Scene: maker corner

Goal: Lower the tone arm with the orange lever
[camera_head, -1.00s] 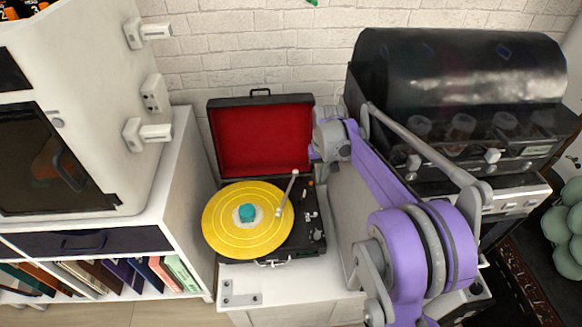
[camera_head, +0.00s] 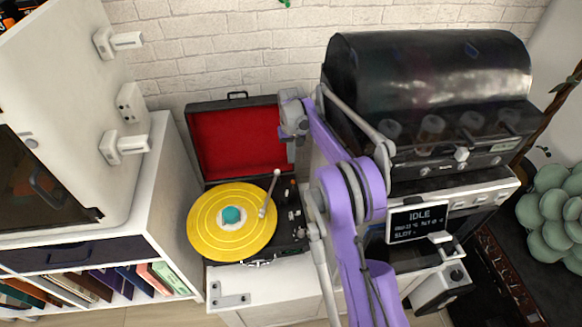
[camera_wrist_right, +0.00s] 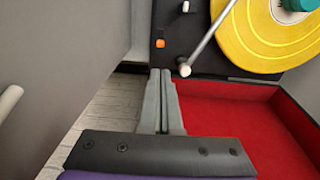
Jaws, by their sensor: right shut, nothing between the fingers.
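The record player, a black case (camera_head: 291,245), stands open with its red-lined lid (camera_head: 235,140) up at the back. A yellow record (camera_head: 210,240) with a teal centre lies on it. The pale tone arm (camera_head: 270,193) reaches over the record's right part; I cannot tell whether it touches. In the right wrist view the small orange lever (camera_wrist_right: 160,43) sits on the black deck beside the tone arm (camera_wrist_right: 203,46). My right gripper (camera_wrist_right: 159,74) is shut and empty, its tips just short of the orange lever in that view. My left gripper is not in view.
A black-hooded machine (camera_head: 430,90) with an IDLE screen (camera_head: 418,222) stands close on the right. A white cabinet (camera_head: 75,120) over a bookshelf is on the left. A brick wall is behind. A green plant (camera_head: 550,215) stands at far right.

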